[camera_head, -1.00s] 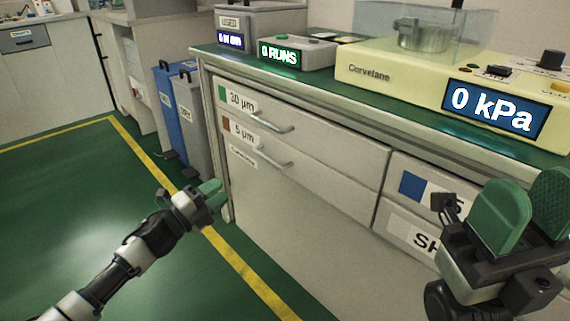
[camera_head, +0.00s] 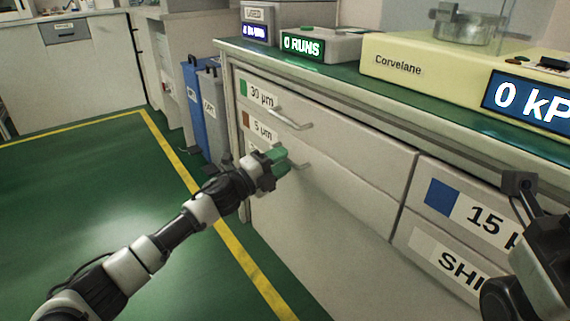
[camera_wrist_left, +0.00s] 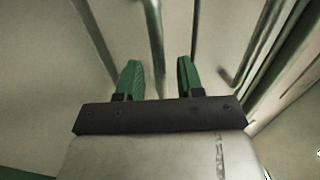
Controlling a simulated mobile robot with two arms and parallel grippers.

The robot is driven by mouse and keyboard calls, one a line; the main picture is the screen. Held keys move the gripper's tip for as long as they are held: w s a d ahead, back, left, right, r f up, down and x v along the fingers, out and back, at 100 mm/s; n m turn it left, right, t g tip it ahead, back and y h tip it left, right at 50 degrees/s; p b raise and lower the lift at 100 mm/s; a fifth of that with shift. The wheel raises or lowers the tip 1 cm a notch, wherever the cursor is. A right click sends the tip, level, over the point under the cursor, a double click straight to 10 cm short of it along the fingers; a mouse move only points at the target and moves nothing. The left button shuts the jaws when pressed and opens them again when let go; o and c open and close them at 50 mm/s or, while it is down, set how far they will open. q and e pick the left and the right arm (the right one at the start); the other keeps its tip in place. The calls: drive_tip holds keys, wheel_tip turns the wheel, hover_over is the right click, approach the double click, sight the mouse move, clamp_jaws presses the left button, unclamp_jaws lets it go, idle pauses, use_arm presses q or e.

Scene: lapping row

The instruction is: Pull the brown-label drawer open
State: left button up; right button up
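The brown-label drawer, marked 5 µm, has its brown label (camera_head: 246,119) on the cabinet front, below the green-label 30 µm drawer. It looks closed. My left gripper (camera_head: 279,160) is at the left end of its bar handle (camera_head: 302,166). In the left wrist view my left gripper (camera_wrist_left: 158,75) is open, with its green fingers apart. The handle bar (camera_wrist_left: 153,40) runs into the gap between them; I see no clear contact.
The 30 µm drawer's handle (camera_head: 290,120) is just above; a second bar (camera_wrist_left: 235,72) shows right in the wrist view. Blue 15 µm label (camera_head: 440,196) marks a drawer to the right. Blue bin (camera_head: 193,105) and grey bin (camera_head: 212,115) stand left. Green floor is clear.

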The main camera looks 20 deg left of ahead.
use_arm(q)
drive_tip(key=shift+w+d+r, duration=0.15)
drive_tip(key=shift+w+d, duration=0.3)
drive_tip(key=shift+w, duration=0.1)
drive_tip(key=shift+c, duration=0.3)
clamp_jaws()
